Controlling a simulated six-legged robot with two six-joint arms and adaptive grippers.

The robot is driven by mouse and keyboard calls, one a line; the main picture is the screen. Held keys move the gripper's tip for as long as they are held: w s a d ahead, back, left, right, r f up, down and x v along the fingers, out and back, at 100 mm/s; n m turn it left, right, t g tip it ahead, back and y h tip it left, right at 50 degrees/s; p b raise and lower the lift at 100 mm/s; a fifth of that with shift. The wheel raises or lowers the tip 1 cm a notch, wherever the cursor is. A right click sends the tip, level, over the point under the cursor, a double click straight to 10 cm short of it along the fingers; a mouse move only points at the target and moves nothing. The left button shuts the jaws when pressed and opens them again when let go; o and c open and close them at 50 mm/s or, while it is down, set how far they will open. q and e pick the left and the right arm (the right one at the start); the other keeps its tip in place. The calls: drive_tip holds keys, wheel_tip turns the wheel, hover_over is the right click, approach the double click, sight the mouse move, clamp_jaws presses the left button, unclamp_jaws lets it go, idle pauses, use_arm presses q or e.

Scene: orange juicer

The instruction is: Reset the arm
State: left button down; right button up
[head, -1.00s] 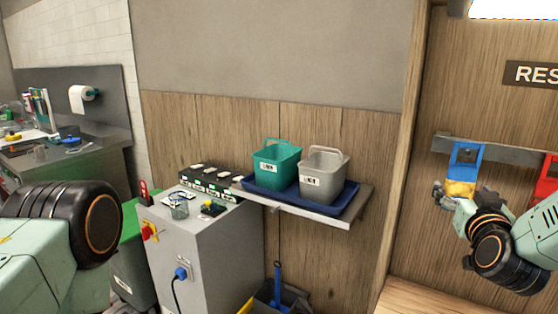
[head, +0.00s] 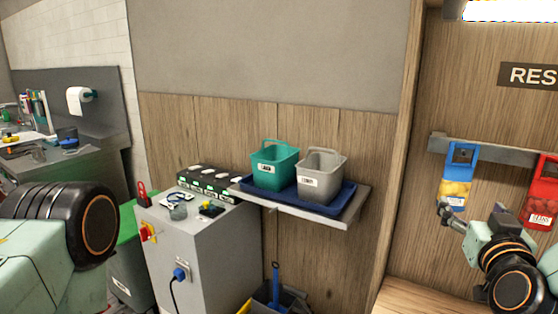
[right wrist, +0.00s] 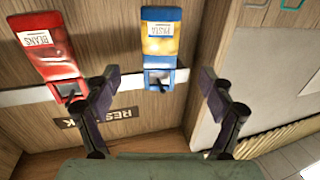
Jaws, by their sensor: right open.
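A blue pasta bag (head: 456,180) with a yellow lower part hangs from a grey rail at the right of the head view. It also shows upside down in the right wrist view (right wrist: 160,40). My right gripper (head: 449,211) is just below and in front of the bag in the head view. In the right wrist view its two fingers (right wrist: 160,78) are spread wide with nothing between them, and the bag hangs beyond them. My left arm enters at the left of the head view, but its gripper is out of frame.
A red beans bag (head: 542,192) hangs right of the blue one on the rail (head: 500,153). A shelf (head: 345,221) holds a blue tray (head: 340,207) with a green bin (head: 274,166) and a grey bin (head: 321,176). A grey cabinet (head: 205,260) stands below.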

sight(458, 186)
drive_tip(key=x, duration=0.8)
drive_tip(key=shift+w, duration=0.2)
drive_tip(key=shift+w+d+r, duration=0.1)
drive_tip(key=shift+w+r, duration=0.05)
drive_tip(key=shift+w, duration=0.1)
drive_tip(key=s+a+r, duration=0.1)
drive_tip(key=s+a, duration=0.4)
drive_tip(key=s, duration=0.4)
drive_tip(key=shift+a+r+p, duration=0.15)
drive_tip(key=shift+a+p, duration=0.15)
drive_tip(key=shift+p, duration=0.1)
drive_tip(key=shift+s, duration=0.1)
